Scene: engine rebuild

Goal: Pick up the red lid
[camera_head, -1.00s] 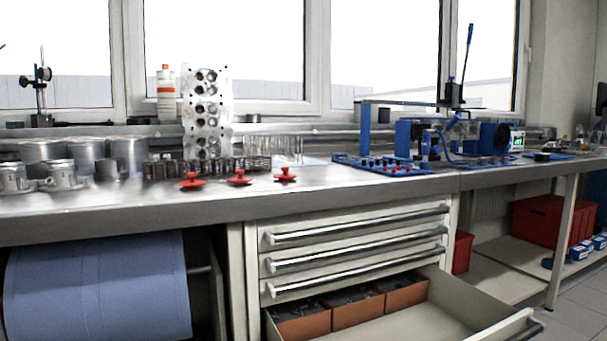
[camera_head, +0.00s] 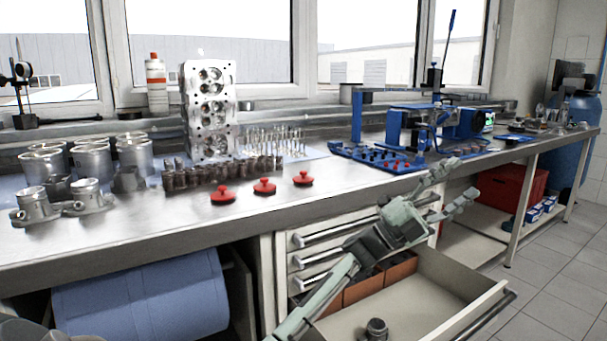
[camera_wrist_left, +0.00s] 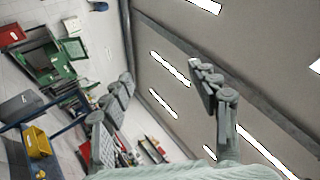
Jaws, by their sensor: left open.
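Three red lids with knobs lie in a row near the front edge of the steel workbench (camera_head: 150,228): a left one (camera_head: 223,197), a middle one (camera_head: 264,187) and a right one (camera_head: 303,179). I cannot tell which one is meant. My left gripper (camera_head: 461,178) is open and empty, in front of the bench and to the right of the lids, above the open drawer. In the left wrist view its two fingers (camera_wrist_left: 165,82) are spread apart with only ceiling and room behind them; no lid shows there. My right gripper is not in view.
Behind the lids stand a row of dark metal parts (camera_head: 222,170) and an upright cylinder head (camera_head: 209,110). Metal cylinders (camera_head: 92,158) stand at left. A blue fixture (camera_head: 385,160) is at right. An open drawer (camera_head: 440,300) juts out below. The bench front near the lids is clear.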

